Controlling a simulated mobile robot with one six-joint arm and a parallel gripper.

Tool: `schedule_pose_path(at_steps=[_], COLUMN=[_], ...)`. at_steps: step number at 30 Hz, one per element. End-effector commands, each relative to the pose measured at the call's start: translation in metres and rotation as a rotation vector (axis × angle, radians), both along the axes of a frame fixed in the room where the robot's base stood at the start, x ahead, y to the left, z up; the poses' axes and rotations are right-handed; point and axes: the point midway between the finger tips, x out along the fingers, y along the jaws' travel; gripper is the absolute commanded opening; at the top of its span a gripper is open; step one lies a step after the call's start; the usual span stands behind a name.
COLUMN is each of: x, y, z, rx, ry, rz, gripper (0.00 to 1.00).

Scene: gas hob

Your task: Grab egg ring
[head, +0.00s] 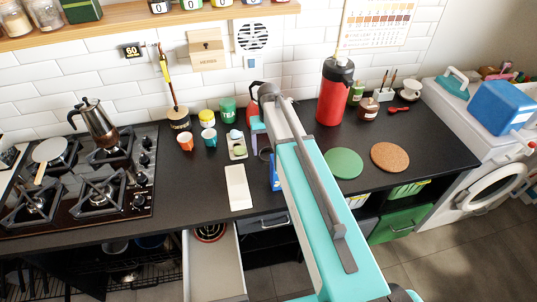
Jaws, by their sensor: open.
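I cannot make out an egg ring for certain. A round dark and red item (209,232) lies in the open drawer (215,268) below the counter; it is too small to identify. My teal arm reaches across the counter from the lower right. My gripper (264,153) is a small dark shape low over the counter, left of the arm link and partly hidden by it. It is open, and I see nothing held in it.
The gas hob (82,181) carries a moka pot (97,124) and a pale round utensil (49,151). A white board (238,187) and small cups stand left of my arm. A red flask (335,92), green mat (344,163) and cork mat (390,157) are right.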

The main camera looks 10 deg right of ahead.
Motion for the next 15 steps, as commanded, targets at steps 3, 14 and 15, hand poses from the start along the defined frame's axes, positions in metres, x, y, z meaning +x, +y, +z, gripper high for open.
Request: schedule_pose_path(at_steps=[3,14,15], x=[0.000,0.000,0.000], y=[0.000,0.000,0.000], z=[-0.010,-0.023,-0.023], rx=[0.000,0.000,0.000], ry=[0.002,0.000,0.000], rz=[0.000,0.001,0.001], gripper=[0.73,0.73,0.73])
